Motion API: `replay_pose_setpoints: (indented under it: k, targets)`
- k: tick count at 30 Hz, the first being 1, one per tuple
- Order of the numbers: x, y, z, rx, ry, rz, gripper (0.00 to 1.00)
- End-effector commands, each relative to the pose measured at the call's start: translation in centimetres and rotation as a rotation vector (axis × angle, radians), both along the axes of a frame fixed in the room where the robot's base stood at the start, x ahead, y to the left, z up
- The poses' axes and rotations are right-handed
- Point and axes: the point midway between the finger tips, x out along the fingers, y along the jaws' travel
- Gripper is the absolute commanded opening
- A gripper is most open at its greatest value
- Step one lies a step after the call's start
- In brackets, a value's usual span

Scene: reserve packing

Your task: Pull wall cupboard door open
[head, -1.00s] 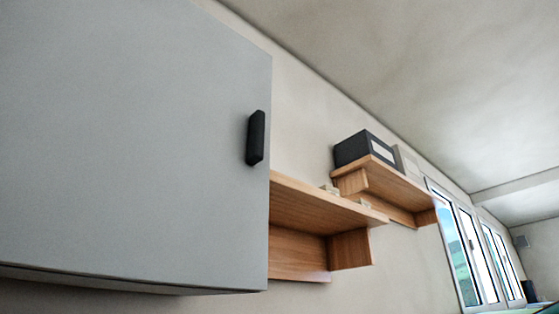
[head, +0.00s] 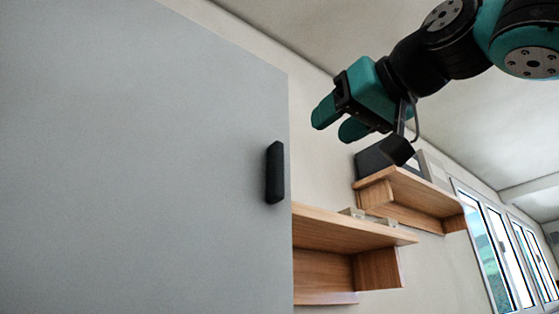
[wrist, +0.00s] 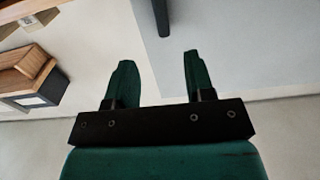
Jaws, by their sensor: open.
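The grey wall cupboard door (head: 150,170) fills the left of the head view and looks shut. Its black upright handle (head: 275,172) is near the door's right edge. My gripper (head: 332,122) is up and to the right of the handle, apart from it, with its teal fingers spread and nothing between them. In the wrist view my gripper (wrist: 157,68) shows two separated fingers. The handle (wrist: 162,16) appears beyond them at the top, and the pale door (wrist: 255,50) lies to the right.
Wooden wall shelves (head: 375,268) are right of the cupboard, with a higher shelf (head: 420,200) behind. Windows (head: 500,240) are at far right. Open air lies between gripper and door.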

Motion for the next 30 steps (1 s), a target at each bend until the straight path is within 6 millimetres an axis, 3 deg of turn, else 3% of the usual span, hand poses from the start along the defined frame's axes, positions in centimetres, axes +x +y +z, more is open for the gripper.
replay_pose_setpoints:
  k: [3,15,21,30]
  targets:
    - [2.7,1.6,0.2,-0.004,0.004,-0.005,0.49]
    - [9.7,6.5,0.3,-0.003,0.003,0.0,0.49]
    - [11.5,7.8,0.1,-0.002,0.001,0.0,0.49]
    - [11.8,8.0,0.0,-0.001,0.0,0.0,0.49]
